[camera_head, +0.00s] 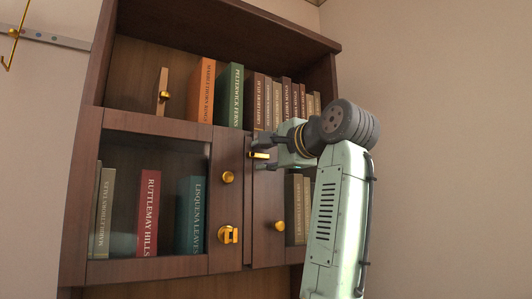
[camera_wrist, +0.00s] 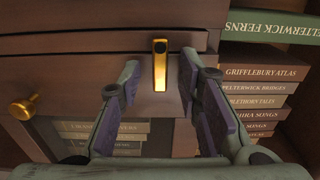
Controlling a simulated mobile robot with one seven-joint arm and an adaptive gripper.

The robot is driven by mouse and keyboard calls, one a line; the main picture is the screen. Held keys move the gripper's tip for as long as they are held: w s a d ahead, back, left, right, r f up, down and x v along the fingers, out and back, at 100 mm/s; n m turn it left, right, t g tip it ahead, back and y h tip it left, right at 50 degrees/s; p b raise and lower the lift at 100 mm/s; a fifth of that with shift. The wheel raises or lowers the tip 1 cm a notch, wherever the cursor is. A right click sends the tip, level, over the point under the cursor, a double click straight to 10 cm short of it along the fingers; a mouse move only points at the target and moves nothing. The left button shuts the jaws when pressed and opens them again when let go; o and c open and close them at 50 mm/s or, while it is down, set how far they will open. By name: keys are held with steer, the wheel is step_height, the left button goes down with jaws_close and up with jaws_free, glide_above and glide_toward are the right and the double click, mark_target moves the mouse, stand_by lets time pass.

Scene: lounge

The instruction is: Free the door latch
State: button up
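A gold bar-shaped latch (camera_head: 260,155) sits at the top of the seam between the two lower cabinet doors. In the wrist view the latch (camera_wrist: 160,66) lies across the seam, from a dark pivot onto the right door (camera_head: 267,200). My gripper (camera_head: 264,149) is at the latch. Its fingers (camera_wrist: 158,85) are open, one on each side of the latch; a gap shows on both sides. Whether the fingertips touch the wood is unclear.
Gold knobs stand on the left door (camera_head: 228,177) and right door (camera_head: 280,226); the latter also shows in the wrist view (camera_wrist: 22,107). Several books (camera_head: 206,90) fill the open upper shelf, close above my gripper. Bare wall (camera_head: 430,120) lies to the right.

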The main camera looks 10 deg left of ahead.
mark_target(249, 145)
steer(key=shift+c, duration=0.4)
jaws_close()
steer(key=shift+n, duration=0.3)
steer(key=n, duration=0.2)
steer(key=r+n, duration=0.1)
steer(key=n, duration=0.4)
steer(key=shift+s+a+r, duration=0.2)
steer(key=shift+r, duration=0.1)
steer(key=shift+s+a+r+n, duration=0.15)
steer(key=shift+s+a+n, duration=0.1)
steer(key=shift+n, duration=1.5)
steer(key=shift+s+a+r+n, duration=0.15)
steer(key=shift+s+a+n, duration=0.05)
steer(key=shift+n, duration=1.5)
steer(key=shift+s+a+r+n, duration=0.15)
steer(key=shift+s+a+n, duration=0.1)
steer(key=shift+n, duration=1.5)
